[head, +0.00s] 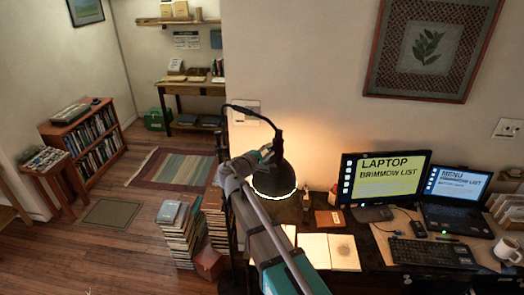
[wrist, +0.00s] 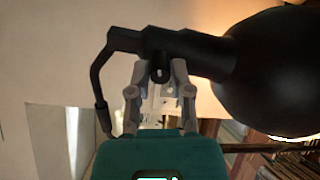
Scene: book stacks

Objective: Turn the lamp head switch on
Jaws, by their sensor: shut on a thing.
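The desk lamp's black head (head: 274,176) hangs over the desk, shade facing down. Its lower rim glows white, and warm light falls on the wall behind it. In the wrist view the dark round shade (wrist: 275,75) fills the right side, with a black neck running left from it. A small black switch (wrist: 160,74) sticks down from the neck. My gripper (wrist: 161,70) is shut on this switch, with one finger on each side. In the head view my gripper (head: 266,153) is at the upper left of the shade, and the switch is too small to make out.
A monitor (head: 386,178), a laptop (head: 456,188), a keyboard (head: 432,252) and a white mug (head: 507,250) stand on the desk at right. An open book (head: 330,250) lies below the lamp. Tall book stacks (head: 180,232) stand on the floor at left.

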